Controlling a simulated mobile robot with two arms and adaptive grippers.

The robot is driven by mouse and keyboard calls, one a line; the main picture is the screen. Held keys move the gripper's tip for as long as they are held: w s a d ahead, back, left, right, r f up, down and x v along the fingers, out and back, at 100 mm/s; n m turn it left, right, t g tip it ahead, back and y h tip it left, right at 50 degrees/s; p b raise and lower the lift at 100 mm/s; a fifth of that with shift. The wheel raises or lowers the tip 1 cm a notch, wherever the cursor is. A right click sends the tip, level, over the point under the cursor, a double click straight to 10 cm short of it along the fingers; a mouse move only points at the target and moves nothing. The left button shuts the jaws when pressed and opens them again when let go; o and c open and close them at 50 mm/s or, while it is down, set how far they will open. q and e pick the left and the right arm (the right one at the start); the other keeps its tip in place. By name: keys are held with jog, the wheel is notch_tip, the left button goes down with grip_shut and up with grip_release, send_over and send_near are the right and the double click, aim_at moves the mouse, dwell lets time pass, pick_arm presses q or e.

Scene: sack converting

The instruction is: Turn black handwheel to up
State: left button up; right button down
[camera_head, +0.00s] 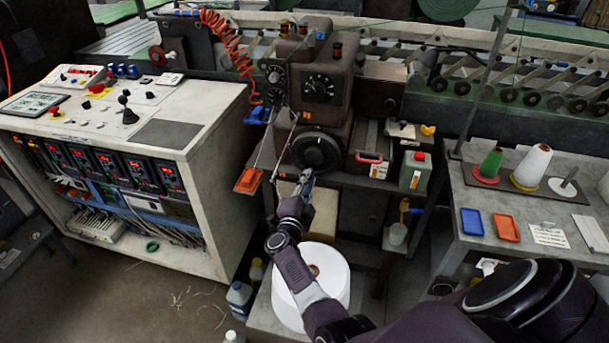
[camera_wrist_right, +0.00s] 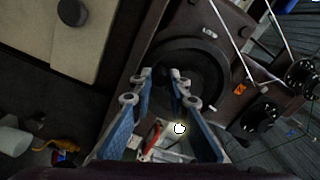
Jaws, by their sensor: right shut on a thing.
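The black handwheel (camera_head: 317,150) is a round dark disc on the front of the brown sewing machine head. In the right wrist view the handwheel (camera_wrist_right: 208,62) fills the upper middle, with a small pale mark near its top edge. My right gripper (camera_head: 307,176) reaches up to the lower edge of the wheel. In the wrist view the blue-padded fingers of my right gripper (camera_wrist_right: 163,80) are closed on part of the wheel; the exact contact is partly hidden between the fingertips. My left gripper is not in view.
A control cabinet (camera_head: 210,113) stands at left, and a table (camera_head: 470,185) with thread cones at right. An orange tray (camera_head: 250,180) and thin rods (camera_head: 286,148) sit close left of the wheel. A white roll (camera_head: 337,282) lies below my right arm.

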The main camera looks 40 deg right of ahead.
jog(key=shift+s+d+f+n+p, duration=0.15)
jog(key=shift+s+n+p, duration=0.25)
jog(key=shift+n, duration=0.6)
